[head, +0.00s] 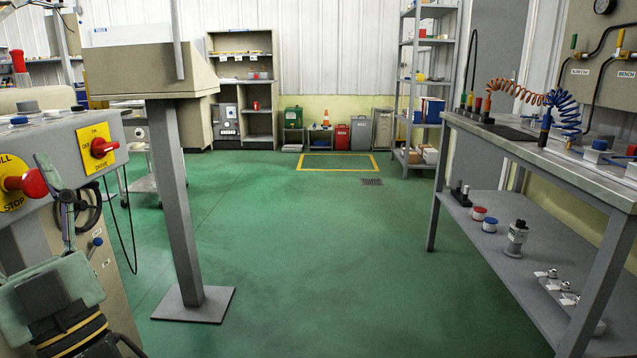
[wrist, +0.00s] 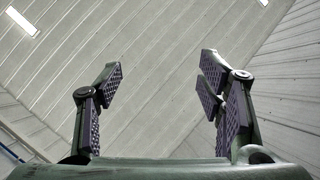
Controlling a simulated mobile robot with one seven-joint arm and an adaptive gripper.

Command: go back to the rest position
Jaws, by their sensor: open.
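My gripper (wrist: 158,80) is open and empty in the wrist view. Its purple-padded fingers stand wide apart, with only the pale ceiling and wall panels behind them. In the head view my gripper (head: 55,200) is at the lower left, pointing upward, in front of the grey control machine (head: 110,255). A red stop knob (head: 33,183) on a yellow plate and a red rotary switch (head: 102,148) show on the machine close to the gripper. I cannot tell from this view whether the gripper touches the machine.
A grey post on a flat base (head: 195,304) stands right of the machine. A workbench (head: 560,165) with coiled hoses runs along the right. The green floor (head: 330,260) between them is clear. Shelves (head: 240,90) and bins (head: 361,133) line the back wall.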

